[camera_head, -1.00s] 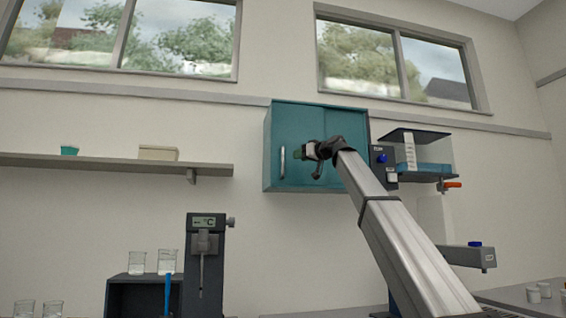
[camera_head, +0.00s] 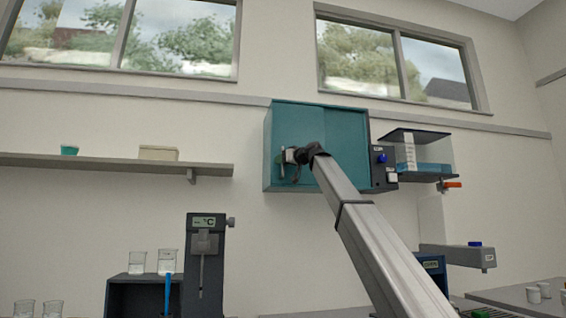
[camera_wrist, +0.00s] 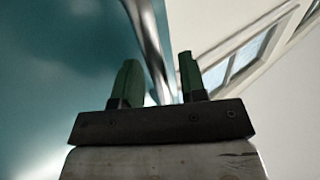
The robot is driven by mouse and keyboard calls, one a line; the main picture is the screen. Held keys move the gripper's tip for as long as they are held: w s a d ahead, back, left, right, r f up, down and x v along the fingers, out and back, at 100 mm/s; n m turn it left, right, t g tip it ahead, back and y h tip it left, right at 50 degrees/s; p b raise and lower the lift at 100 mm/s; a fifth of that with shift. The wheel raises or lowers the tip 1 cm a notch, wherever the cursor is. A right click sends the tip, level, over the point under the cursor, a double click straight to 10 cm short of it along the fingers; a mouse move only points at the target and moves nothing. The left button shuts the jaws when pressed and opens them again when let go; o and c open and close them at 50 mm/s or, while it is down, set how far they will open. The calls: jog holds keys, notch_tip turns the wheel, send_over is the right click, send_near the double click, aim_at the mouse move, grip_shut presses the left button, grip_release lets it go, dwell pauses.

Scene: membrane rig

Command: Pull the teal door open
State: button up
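The teal door (camera_head: 297,130) is the front of a wall cabinet and looks closed. It fills the left of the wrist view (camera_wrist: 60,70). Its upright metal handle is near the door's left edge; in the wrist view the handle (camera_wrist: 148,45) is a shiny bar. My gripper (camera_head: 285,156) is at the handle in the head view. In the wrist view my gripper's green fingers (camera_wrist: 158,80) are apart, with the bar running between them, nearer the left finger. I cannot tell whether a finger touches the bar.
A shelf (camera_head: 90,162) with a teal cup and a box is on the wall at left. A dark unit with a blue knob (camera_head: 381,158) and a clear tank (camera_head: 425,150) adjoin the cabinet's right. The wall below the cabinet's left part is bare.

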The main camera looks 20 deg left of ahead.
jog(key=shift+c, duration=0.4)
grip_shut()
jog(key=w+d, duration=0.6)
jog(key=d, duration=0.3)
jog(key=w+d, duration=0.6)
jog(key=d, duration=0.4)
jog(key=shift+w, duration=0.4)
jog(key=shift+o, duration=0.4)
grip_release()
jog(key=shift+d, duration=0.1)
jog(key=v, duration=1)
jog(key=shift+s+d, duration=0.15)
jog(key=shift+d, duration=0.1)
